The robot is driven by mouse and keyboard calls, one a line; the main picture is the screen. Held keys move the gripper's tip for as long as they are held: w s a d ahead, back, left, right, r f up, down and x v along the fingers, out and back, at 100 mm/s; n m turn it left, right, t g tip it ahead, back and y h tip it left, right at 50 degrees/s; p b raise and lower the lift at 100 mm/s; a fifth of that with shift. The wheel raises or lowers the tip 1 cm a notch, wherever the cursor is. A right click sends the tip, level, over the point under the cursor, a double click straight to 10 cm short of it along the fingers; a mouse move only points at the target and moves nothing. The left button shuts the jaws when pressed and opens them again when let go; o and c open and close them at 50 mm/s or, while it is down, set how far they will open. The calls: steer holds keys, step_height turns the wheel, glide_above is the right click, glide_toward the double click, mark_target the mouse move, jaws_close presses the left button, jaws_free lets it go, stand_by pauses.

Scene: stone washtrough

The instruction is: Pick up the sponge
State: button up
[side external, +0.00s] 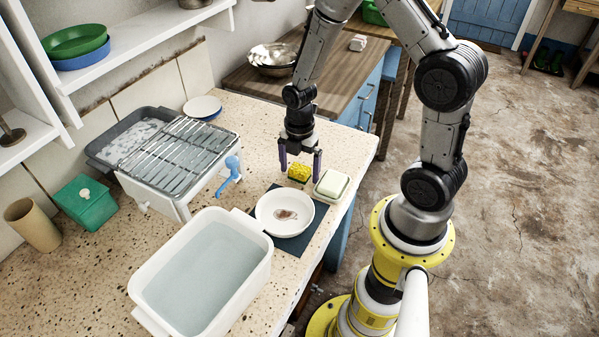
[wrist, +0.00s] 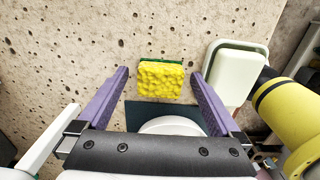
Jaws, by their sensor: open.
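The yellow sponge (side external: 299,172) with a green backing lies on the speckled stone counter, just behind the white bowl. My gripper (side external: 300,176) is above it, pointing down, with its purple fingers open. In the wrist view the sponge (wrist: 161,80) lies between and slightly ahead of the two spread fingertips of my gripper (wrist: 160,76). No contact between the fingers and the sponge shows. I cannot tell the exact height of the fingertips above the counter.
A white bowl (side external: 285,213) with a brown stain stands on a dark mat (side external: 322,211). A water-filled basin (side external: 208,272), a dish rack (side external: 178,157) and a blue brush (side external: 230,172) are left.

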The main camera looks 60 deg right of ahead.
steer(key=c, duration=1.4)
steer(key=shift+r, duration=0.15)
steer(key=shift+r, duration=0.25)
step_height(320, 180, up, 2)
steer(key=shift+w+r, duration=0.1)
steer(key=s+a+r, duration=0.3)
steer(key=s+r, duration=0.7)
steer(key=s, duration=0.3)
steer(key=shift+s+a, duration=0.3)
steer(key=shift+s, duration=0.1)
